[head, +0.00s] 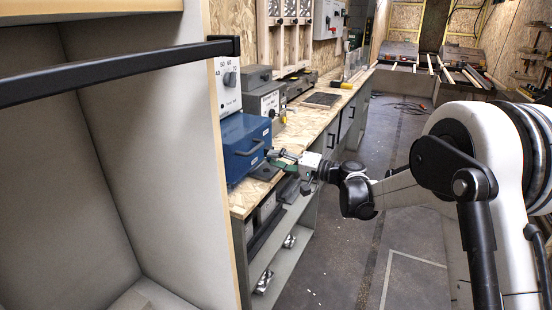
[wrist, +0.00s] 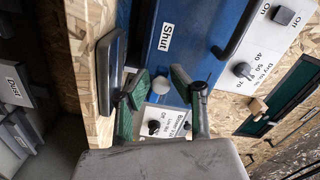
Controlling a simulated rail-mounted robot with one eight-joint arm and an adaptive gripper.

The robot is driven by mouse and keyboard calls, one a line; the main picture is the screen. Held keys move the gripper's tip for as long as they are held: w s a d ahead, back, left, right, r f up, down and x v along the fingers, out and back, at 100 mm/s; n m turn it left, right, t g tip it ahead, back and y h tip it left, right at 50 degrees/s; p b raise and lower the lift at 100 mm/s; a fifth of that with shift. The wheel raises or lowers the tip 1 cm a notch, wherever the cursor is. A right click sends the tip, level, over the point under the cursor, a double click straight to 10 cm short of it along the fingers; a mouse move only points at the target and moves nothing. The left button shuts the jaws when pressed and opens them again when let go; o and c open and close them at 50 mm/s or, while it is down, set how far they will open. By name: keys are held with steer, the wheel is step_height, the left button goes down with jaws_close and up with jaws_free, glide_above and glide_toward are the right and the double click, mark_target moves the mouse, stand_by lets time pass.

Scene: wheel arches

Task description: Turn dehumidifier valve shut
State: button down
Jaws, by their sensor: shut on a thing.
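A blue box (head: 243,143), likely the dehumidifier, stands on the workbench beside a white dial panel (head: 227,85). In the wrist view the blue box (wrist: 190,38) carries a white label reading "Shut" (wrist: 165,37). A small pale round knob (wrist: 158,85), likely the valve, shows at the box's edge between my green fingers. My gripper (head: 283,155) is at the box's right side, also seen in the wrist view (wrist: 162,92). It is shut on the knob; the exact contact is partly hidden. The valve is too small to read in the head view.
A wooden-edged partition (head: 216,170) and a dark bar (head: 120,68) fill the left foreground. Grey boxes (head: 268,100) stand farther along the workbench (head: 318,115). Below is a shelf (head: 285,245) with small metal parts. The aisle floor (head: 370,240) is mostly clear.

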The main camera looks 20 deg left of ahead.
steer(key=shift+w+d+n, duration=0.1)
steer(key=shift+w+n, duration=0.1)
steer(key=shift+n, duration=0.3)
steer(key=c, duration=1.6)
jaws_free()
steer(key=shift+d, duration=0.1)
steer(key=shift+s, duration=0.1)
steer(key=d, duration=0.4)
steer(key=s+d, duration=0.1)
steer(key=d, duration=0.6)
steer(key=shift+s+d, duration=0.2)
steer(key=shift+d, duration=0.2)
